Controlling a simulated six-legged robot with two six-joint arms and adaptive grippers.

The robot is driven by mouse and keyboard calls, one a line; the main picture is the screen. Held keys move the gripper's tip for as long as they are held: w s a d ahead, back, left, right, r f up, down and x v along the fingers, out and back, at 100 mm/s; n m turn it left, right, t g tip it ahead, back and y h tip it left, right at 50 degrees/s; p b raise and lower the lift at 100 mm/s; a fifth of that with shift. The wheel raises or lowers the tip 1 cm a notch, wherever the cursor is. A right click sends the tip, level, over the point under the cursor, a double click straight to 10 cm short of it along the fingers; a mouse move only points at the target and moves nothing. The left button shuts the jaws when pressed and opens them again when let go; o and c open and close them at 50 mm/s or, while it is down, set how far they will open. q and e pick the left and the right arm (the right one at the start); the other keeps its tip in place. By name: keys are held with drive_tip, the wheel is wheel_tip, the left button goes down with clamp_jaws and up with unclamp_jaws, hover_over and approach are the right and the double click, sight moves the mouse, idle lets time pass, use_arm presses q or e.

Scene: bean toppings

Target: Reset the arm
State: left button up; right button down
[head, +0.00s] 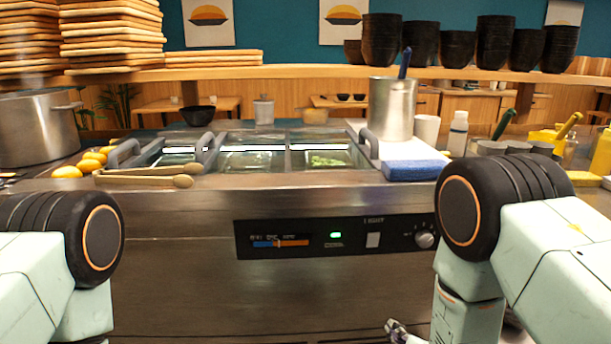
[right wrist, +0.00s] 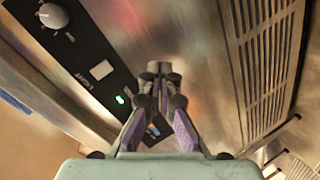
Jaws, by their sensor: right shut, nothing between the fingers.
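My right gripper (head: 396,327) shows at the bottom edge of the head view, low in front of the steel counter's front panel. In the right wrist view my right gripper (right wrist: 158,75) has its fingertips together, with nothing between them. The steel counter front and its black control panel (right wrist: 85,55) lie beyond it. My left gripper is not in view; only part of my left arm shows at the left of the head view.
The counter holds a topping unit with green bits in one bin (head: 328,160), wooden tongs (head: 150,181), a blue sponge (head: 416,170) and a steel container (head: 392,108). A large pot (head: 38,130) stands at the left. A vent grille (right wrist: 268,60) shows in the right wrist view.

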drive_tip(key=s+d+f+m+g, duration=0.1)
drive_tip(key=s+f+m+g, duration=0.35)
drive_tip(key=s, duration=0.35)
drive_tip(key=s+d+f+m+g, duration=0.1)
drive_tip(key=s+f+m+g, duration=0.25)
drive_tip(key=s+f, duration=0.35)
drive_tip(key=s+d+r+m+g+p, duration=0.1)
drive_tip(key=s+m+g, duration=0.4)
drive_tip(key=s, duration=1.6)
drive_tip(key=shift+g+p, duration=0.5)
drive_tip(key=shift+g, duration=0.1)
